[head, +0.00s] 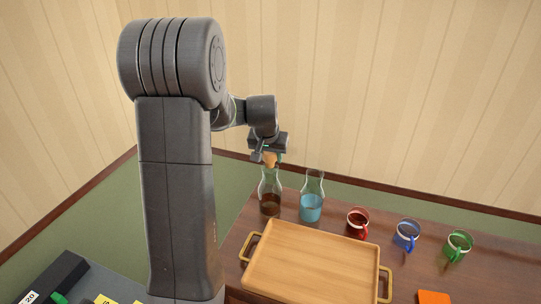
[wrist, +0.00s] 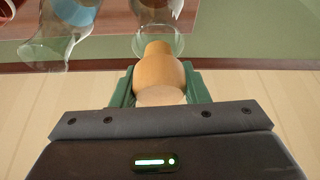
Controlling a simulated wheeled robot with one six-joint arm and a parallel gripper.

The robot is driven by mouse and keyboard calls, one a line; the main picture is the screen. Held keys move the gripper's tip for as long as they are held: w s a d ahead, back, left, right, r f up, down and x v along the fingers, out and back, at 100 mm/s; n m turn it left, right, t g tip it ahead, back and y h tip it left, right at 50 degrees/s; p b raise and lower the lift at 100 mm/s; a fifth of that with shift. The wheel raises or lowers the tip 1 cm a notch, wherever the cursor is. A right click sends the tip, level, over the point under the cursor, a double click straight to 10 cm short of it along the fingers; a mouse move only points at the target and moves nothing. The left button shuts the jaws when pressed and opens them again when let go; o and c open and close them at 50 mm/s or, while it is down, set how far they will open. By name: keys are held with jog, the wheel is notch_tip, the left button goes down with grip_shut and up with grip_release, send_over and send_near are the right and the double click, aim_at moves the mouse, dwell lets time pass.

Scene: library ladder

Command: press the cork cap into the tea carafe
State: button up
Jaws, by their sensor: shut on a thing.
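The tea carafe (head: 270,206), clear glass with dark brown liquid, stands upright on the table's far left. My gripper (head: 269,157) is above it, pointing down. It is shut on the tan cork cap (head: 270,161), which also shows between green fingers in the wrist view (wrist: 160,75). The cap's narrow end points at the carafe's mouth, seen at the top of the wrist view (wrist: 158,43). The cap looks lined up with the mouth and very close to it. I cannot tell whether its tip is inside the rim.
A second carafe (head: 312,206) with blue liquid stands just right of the tea carafe. Red (head: 357,222), blue (head: 407,235) and green (head: 459,245) mugs stand farther right. A wooden tray (head: 312,262) with brass handles lies in front. The wall is close behind.

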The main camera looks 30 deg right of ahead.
jog(key=shift+f+b, duration=0.75)
jog(key=shift+f, duration=0.3)
jog(key=o, duration=1)
jog(key=shift+o, duration=0.2)
jog(key=shift+r, duration=0.1)
jog(key=b+v, duration=0.1)
jog(key=v, duration=1.2)
jog(key=shift+r, duration=0.3)
jog(key=shift+s+a+f, duration=0.1)
